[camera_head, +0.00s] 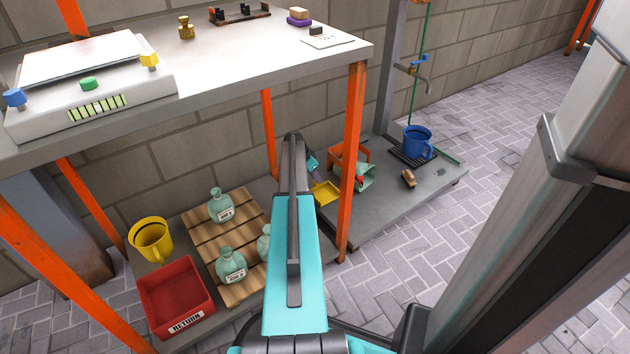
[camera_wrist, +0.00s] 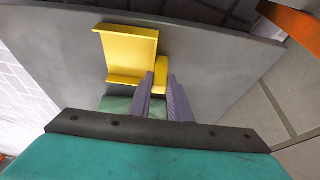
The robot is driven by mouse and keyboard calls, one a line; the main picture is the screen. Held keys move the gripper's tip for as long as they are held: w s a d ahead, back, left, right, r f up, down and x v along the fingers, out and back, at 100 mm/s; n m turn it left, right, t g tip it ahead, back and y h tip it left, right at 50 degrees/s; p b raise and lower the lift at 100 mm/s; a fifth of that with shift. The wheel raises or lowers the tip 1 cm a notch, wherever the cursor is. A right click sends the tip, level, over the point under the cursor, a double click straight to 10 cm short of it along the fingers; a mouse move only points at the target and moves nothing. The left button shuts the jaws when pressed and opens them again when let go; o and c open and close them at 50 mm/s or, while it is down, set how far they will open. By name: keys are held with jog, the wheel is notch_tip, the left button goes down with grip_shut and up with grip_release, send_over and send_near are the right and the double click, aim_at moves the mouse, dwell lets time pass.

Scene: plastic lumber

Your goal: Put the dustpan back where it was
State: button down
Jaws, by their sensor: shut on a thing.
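The yellow dustpan (camera_wrist: 130,50) is in the upper middle of the wrist view, over a grey surface. My gripper (camera_wrist: 162,80) has its purple fingers closed on the dustpan's short yellow handle. In the head view the dustpan (camera_head: 325,193) shows just right of my teal arm, by the low grey platform behind the orange post. I cannot tell whether the dustpan touches the surface.
An orange holder (camera_head: 348,155) and a pale green jug (camera_head: 358,178) stand close right of the dustpan. A brush (camera_head: 408,178) and blue bucket (camera_head: 417,142) are further right. The orange table post (camera_head: 352,170) is near my arm. Bottles stand on a wooden pallet (camera_head: 243,292) at left.

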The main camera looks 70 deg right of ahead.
jog(key=shift+f, duration=0.2)
jog(key=c, duration=1.6)
grip_release()
jog(key=shift+c, duration=0.2)
jog(key=p+v, duration=0.4)
jog(key=v, duration=0.8)
jog(key=shift+s+r, duration=0.1)
